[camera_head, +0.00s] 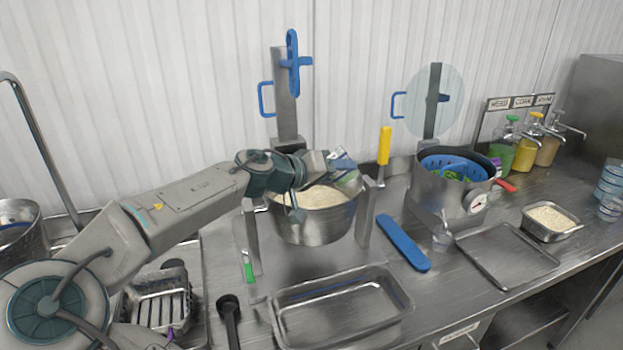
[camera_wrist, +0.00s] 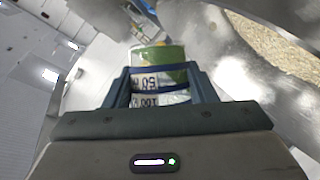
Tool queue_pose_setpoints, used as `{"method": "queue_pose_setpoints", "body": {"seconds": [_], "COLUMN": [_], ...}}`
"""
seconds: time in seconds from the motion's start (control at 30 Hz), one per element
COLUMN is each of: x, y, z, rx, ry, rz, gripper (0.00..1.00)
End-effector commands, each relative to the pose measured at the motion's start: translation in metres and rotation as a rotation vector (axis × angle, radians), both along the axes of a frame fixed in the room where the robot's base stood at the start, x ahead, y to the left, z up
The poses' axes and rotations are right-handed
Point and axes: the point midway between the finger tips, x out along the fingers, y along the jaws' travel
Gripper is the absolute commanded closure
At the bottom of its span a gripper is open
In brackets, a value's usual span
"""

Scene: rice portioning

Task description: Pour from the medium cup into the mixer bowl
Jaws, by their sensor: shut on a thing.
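The mixer bowl (camera_head: 313,232) is a round steel bowl in the stand at the middle of the counter, with pale rice-like grain inside. It also shows in the wrist view (camera_wrist: 222,68), with the grain at the upper right. My gripper (camera_head: 328,167) is above the bowl's back right rim. It is shut on a clear cup with measuring marks (camera_wrist: 158,78), taken to be the medium cup. Green shows through or on the cup, and its marks read upside down in the wrist view. The cup appears tilted in the head view (camera_head: 347,178); its mouth and exact contents are unclear.
A yellow-handled tool (camera_head: 384,146) stands just right of the bowl. A steel pot (camera_head: 440,198) with a blue colander is farther right. An empty steel tray (camera_head: 340,310) lies in front, with a blue paddle (camera_head: 403,243) beside it. Another flat tray (camera_head: 507,256) is at right.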

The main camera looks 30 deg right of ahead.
Motion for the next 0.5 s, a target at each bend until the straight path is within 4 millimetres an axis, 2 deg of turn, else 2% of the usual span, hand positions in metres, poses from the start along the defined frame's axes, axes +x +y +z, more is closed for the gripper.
{"method": "queue_pose_setpoints", "body": {"seconds": [0.5], "x": [0.0004], "y": [0.0004], "z": [0.004], "rx": [-0.026], "ry": [0.067], "rz": [0.001], "gripper": [0.77]}}
